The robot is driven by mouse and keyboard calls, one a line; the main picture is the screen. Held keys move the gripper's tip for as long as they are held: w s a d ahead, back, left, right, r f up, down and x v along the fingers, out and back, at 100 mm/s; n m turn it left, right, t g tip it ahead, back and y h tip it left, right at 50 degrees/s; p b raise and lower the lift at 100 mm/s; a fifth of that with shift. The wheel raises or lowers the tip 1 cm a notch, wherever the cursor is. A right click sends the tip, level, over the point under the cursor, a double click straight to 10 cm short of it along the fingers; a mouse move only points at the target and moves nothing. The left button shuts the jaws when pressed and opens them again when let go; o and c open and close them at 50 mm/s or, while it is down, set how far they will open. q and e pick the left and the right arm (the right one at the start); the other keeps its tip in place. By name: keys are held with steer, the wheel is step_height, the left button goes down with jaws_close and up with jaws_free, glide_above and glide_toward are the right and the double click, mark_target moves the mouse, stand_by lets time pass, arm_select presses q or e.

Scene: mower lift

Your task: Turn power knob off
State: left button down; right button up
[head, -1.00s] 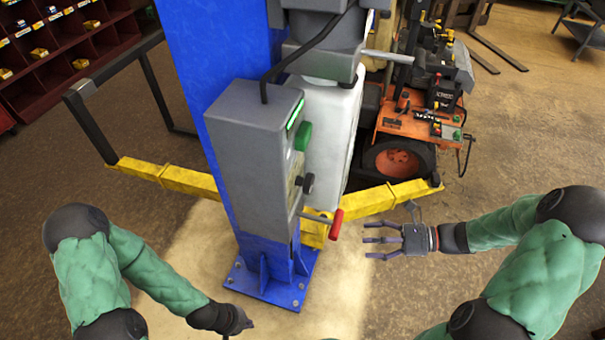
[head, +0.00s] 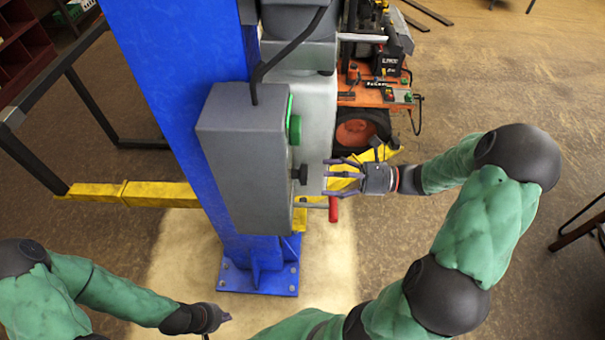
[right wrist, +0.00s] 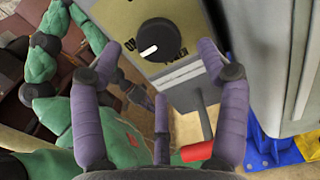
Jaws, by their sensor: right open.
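The power knob is a black round knob (right wrist: 159,40) with a white pointer line, on a label plate of the grey control box; the words beside it are only partly readable. In the head view the knob (head: 299,174) sticks out from the right side of the grey control box (head: 240,150). My right gripper (head: 335,176) is open and empty, just right of the knob with its fingers pointing at it. In the right wrist view its fingers (right wrist: 160,95) are spread, with the knob beyond them and between them. My left gripper (head: 222,318) is low at the left, its fingers mostly hidden.
A red-handled lever (head: 333,208) sticks out below the knob, close under my right gripper. A green button (head: 295,129) is above the knob. A blue column (head: 180,90) with yellow arms (head: 130,194) stands behind the box. An orange mower (head: 365,95) is beyond.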

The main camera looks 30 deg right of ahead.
mark_target(305, 176)
steer(key=x, duration=0.6)
steer(key=shift+w+a, duration=0.1)
steer(key=shift+a, duration=0.2)
steer(key=c, duration=1.1)
